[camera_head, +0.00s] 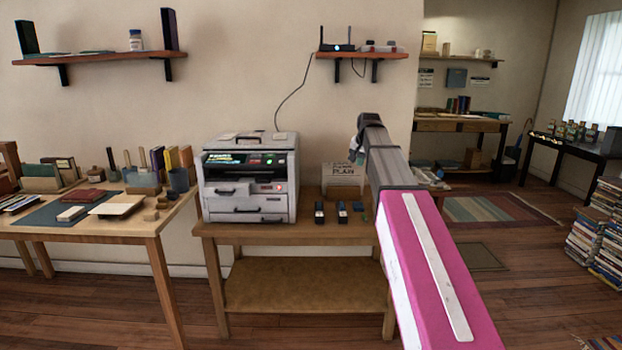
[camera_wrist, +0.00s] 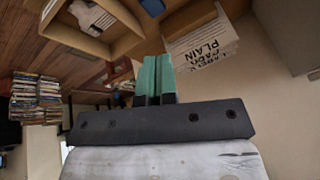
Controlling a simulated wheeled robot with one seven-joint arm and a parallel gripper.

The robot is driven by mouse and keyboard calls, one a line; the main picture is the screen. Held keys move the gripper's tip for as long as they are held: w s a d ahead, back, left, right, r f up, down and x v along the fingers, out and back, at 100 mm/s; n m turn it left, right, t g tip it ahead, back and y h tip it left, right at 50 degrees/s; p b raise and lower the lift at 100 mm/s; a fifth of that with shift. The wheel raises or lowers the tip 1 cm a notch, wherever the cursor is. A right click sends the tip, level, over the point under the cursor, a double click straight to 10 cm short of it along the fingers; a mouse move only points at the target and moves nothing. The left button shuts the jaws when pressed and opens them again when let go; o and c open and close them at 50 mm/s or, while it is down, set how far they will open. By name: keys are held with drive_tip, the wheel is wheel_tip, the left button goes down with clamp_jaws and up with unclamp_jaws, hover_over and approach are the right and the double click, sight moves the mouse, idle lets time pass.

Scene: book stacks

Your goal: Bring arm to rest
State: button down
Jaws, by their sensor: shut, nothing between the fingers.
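My arm reaches forward from the lower right in the head view, its pink-and-white link nearest the camera. My gripper (camera_head: 354,156) is at its far end, above the right part of the small printer table (camera_head: 230,230). In the wrist view my gripper (camera_wrist: 157,75) shows two green fingers pressed together with nothing between them.
A grey printer (camera_head: 248,180) stands left of the gripper, with small dark cartridges (camera_head: 342,210) on the table. A wall shelf (camera_head: 362,55) hangs above. A cluttered desk (camera_head: 95,228) stands left. Book stacks (camera_head: 597,230) stand far right; floor between is mostly clear.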

drive_tip(key=s+f+n+g, duration=0.1)
drive_tip(key=s+f, duration=0.6)
drive_tip(key=f, duration=0.4)
drive_tip(key=s+f+n+g, duration=0.1)
drive_tip(key=s+f, duration=0.5)
drive_tip(key=f, duration=0.5)
drive_tip(key=s+f+n+g, duration=0.2)
drive_tip(key=s+f+g, duration=0.1)
drive_tip(key=s+f, duration=1.4)
drive_tip(key=s, duration=0.4)
drive_tip(key=shift+a+f+h, duration=0.15)
drive_tip(key=shift+f+h, duration=0.15)
